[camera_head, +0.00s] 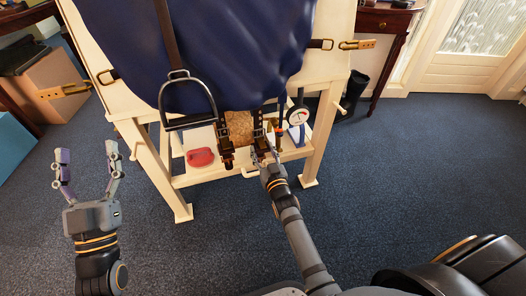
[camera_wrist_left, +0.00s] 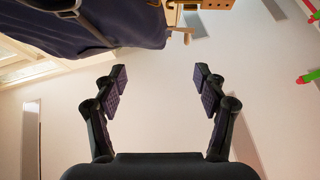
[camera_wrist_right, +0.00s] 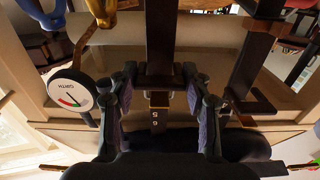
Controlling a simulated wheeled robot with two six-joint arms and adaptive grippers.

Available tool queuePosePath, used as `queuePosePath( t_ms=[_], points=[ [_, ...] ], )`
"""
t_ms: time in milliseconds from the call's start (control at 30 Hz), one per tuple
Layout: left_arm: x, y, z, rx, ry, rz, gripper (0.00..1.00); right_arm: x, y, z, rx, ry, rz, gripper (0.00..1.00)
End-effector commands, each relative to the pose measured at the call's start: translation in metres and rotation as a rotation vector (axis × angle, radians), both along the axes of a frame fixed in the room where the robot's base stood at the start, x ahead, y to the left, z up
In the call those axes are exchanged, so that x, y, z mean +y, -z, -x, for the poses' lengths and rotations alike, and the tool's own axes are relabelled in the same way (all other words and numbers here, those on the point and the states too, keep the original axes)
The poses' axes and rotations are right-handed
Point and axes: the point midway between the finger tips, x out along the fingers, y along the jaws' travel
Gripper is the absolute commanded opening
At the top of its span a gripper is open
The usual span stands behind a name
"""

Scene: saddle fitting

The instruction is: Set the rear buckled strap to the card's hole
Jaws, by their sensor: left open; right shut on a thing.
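A saddle under a dark blue cover (camera_head: 240,50) sits on a cream wooden stand. Below it hang two dark brown straps with buckles, the left one (camera_head: 227,155) beside a tan girth piece (camera_head: 238,127). My right gripper (camera_head: 267,158) is shut on the right-hand strap. In the right wrist view this strap (camera_wrist_right: 160,45) runs down between the fingers (camera_wrist_right: 158,100), and its lower part shows the numbers 6 and 5. Another strap (camera_wrist_right: 248,65) hangs to its right. Which hole is engaged cannot be told. My left gripper (camera_head: 88,172) is open and empty, left of the stand. I cannot identify the card.
A round dial marked GIRTH (camera_wrist_right: 72,94) hangs near the straps; it also shows in the head view (camera_head: 298,115). A metal stirrup (camera_head: 188,102) hangs on the left. A red object (camera_head: 200,157) lies on the stand's lower shelf. The blue carpet (camera_head: 400,180) at right is clear.

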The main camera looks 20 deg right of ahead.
Motion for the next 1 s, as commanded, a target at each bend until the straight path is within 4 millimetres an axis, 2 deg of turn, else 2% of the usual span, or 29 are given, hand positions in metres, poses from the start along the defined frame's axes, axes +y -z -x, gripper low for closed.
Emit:
queuePosePath(
  t_ms=[200,467,767,1000],
  points=[
    [0.001,0.061,-0.019,0.273,-0.003,0.006,0.72,0.0,-0.01,0.0,-0.001,0.0,0.001,0.0],
    [0.001,0.139,-0.02,0.587,0.001,0.01,0.72,0.0,-0.018,-0.001,-0.002,0.0,0.0,0.0],
    [-0.002,0.224,0.006,0.937,0.013,0.014,0.72,0.0,-0.027,-0.001,-0.003,0.0,0.0,0.0],
    [-0.006,0.285,0.045,1.208,0.031,0.018,0.72,0.0,-0.034,-0.001,-0.004,0.0,0.001,0.0]
  ],
)
